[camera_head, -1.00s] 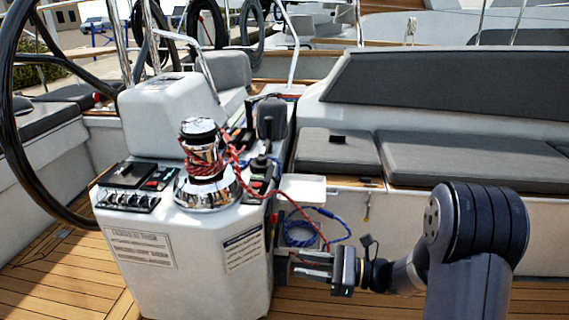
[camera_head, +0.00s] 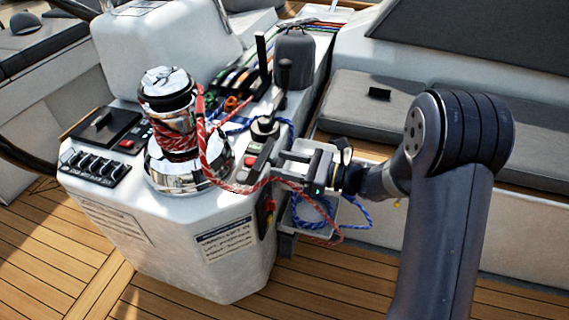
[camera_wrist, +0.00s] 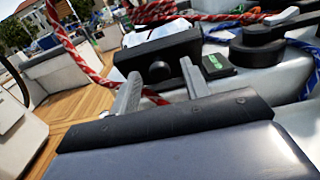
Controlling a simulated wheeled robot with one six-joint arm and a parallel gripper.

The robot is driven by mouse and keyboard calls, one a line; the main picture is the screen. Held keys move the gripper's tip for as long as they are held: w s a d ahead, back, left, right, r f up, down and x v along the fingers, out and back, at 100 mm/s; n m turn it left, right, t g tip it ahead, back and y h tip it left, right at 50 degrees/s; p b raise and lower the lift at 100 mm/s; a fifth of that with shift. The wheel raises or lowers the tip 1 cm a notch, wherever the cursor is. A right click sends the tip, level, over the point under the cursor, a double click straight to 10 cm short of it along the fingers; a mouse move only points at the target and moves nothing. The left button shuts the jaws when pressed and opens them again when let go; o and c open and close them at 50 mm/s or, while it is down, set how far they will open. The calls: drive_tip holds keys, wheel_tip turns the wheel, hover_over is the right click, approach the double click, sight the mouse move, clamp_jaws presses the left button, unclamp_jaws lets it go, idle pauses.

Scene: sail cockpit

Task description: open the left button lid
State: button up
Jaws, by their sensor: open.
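The button panel (camera_head: 246,170) is a small dark panel with red parts on the console top, right of the chrome winch. Red rope and my gripper partly cover it, and I cannot make out which part is the left lid or whether it is open. My gripper (camera_head: 282,160) is open at the console's right edge, close beside this panel. In the wrist view, my gripper's two grey fingers (camera_wrist: 160,88) are spread apart. Beyond them are a black block with a round knob (camera_wrist: 160,70) and a black pad with a green mark (camera_wrist: 217,66).
The winch (camera_head: 170,130) is wrapped with red rope (camera_head: 215,150), which hangs near my gripper. A lever (camera_head: 284,75) stands behind. Another black panel (camera_head: 104,130) with switches lies left. A pocket with blue rope (camera_head: 312,208) hangs below my gripper. Grey seats (camera_head: 375,115) are at the right.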

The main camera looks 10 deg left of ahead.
drive_tip(key=shift+a, duration=0.3)
drive_tip(key=shift+c, duration=0.4)
clamp_jaws()
